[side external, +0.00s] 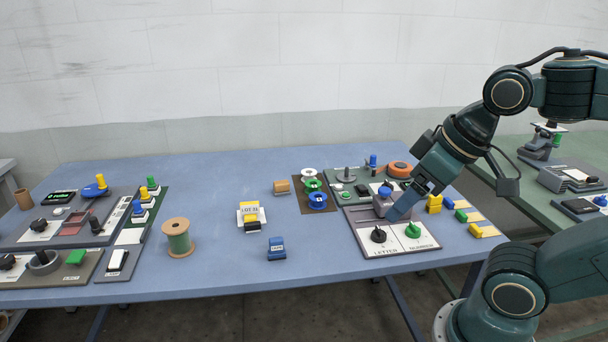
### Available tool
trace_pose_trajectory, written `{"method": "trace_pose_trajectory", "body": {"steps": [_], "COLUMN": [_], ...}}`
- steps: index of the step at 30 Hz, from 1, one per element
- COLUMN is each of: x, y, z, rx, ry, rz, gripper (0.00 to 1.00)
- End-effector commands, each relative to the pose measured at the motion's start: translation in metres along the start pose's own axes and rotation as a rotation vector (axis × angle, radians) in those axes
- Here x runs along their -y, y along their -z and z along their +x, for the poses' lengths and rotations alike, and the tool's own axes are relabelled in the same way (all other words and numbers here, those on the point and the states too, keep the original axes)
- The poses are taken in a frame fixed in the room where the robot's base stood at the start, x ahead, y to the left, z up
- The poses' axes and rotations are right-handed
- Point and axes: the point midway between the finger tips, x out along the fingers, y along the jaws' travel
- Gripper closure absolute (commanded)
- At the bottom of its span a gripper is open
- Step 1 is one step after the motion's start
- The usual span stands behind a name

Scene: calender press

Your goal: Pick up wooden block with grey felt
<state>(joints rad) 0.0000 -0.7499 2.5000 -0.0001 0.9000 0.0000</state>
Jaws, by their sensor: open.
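A small tan wooden block (283,187) lies on the blue table, just left of a brown mat. It is too small to make out its grey felt clearly. My gripper (392,214) points down and left over the grey panel with the LETTER and NUMBER dials, well to the right of the block. It is apart from the block and holds nothing that I can see. The gap between its fingers is hard to see from this side.
The brown mat (300,203) holds white, green and blue spools. A yellow LOT 21 block (250,213), a blue block (276,248) and a large wooden spool (178,238) stand nearer the front. Control panels fill the left. Bare table surrounds the wooden block's left and back.

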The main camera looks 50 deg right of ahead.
Motion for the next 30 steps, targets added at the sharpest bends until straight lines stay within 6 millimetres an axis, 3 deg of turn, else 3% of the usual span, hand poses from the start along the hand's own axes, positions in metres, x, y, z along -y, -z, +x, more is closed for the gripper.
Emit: {"method": "trace_pose_trajectory", "body": {"steps": [8,14,20,30], "x": [0.0,-0.002,-0.01,-0.033], "y": [0.001,0.013,0.046,0.124], "z": [0.0,0.001,0.005,0.031], "rx": [0.0,0.002,0.003,0.0], "ry": [0.0,-0.007,-0.025,-0.072], "rz": [0.001,0.016,0.058,0.159], "gripper": [0.25,0.25,0.25,0.25]}}
